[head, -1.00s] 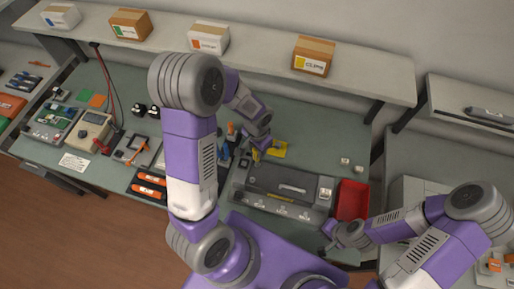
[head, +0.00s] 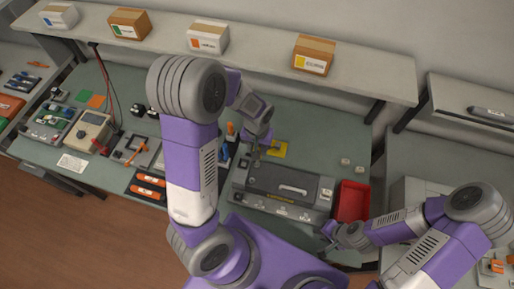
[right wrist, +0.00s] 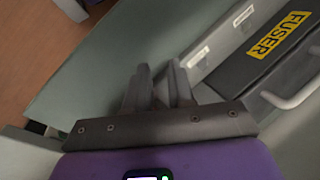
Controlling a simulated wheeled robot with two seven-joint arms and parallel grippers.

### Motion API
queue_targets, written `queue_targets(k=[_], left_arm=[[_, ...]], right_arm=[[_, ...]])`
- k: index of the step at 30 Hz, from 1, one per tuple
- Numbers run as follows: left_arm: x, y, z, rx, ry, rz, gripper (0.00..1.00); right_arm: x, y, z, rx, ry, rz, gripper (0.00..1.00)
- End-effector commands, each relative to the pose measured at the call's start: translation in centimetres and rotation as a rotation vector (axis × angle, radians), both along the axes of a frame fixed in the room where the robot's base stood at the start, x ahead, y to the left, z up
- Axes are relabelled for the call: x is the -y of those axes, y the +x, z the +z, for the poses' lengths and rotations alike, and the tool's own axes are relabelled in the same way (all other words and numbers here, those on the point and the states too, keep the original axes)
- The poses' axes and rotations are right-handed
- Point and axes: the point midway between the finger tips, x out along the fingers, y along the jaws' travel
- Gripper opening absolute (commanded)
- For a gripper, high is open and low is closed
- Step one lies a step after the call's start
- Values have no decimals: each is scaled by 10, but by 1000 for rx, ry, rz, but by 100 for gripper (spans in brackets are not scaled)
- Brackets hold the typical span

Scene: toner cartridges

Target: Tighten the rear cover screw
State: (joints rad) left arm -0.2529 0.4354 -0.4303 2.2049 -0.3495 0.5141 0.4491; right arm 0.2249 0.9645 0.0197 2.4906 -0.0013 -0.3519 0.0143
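The dark grey fuser unit (head: 262,181) with a light handle lies on the green workbench. Its yellow FUSER label (right wrist: 279,35) shows in the right wrist view. I cannot make out the rear cover screw. My left gripper (head: 255,161) points down at the unit's far left corner; its fingers are small and dark, so their state and any contact are unclear. My right gripper (right wrist: 158,88) has its fingers close together with nothing seen between them. In the head view it is near the bench's front edge, right of the unit.
A red tray (head: 352,200) stands right of the unit. A yellow patch (head: 279,149) lies behind it. Orange and blue tools (head: 230,133) stand to its left, partly behind my left arm. Two small pale pieces (head: 345,162) lie at the back right. A shelf with boxes (head: 313,55) runs behind.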

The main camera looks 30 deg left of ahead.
Motion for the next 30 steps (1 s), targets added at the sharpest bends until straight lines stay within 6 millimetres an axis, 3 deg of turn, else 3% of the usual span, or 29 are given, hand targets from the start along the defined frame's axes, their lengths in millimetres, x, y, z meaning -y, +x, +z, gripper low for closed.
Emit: queue_targets(k=[8,16,23,30], left_arm=[[1,0,1,1,0,200,0],[0,0,4,-1,3,676,0],[0,0,2,-1,1,868,0],[1,0,3,2,4,1286,0]], right_arm=[[0,0,3,0,0,0,23],[0,0,20,0,0,0,23],[0,0,27,0,0,0,23],[0,0,46,1,0,0,23]])
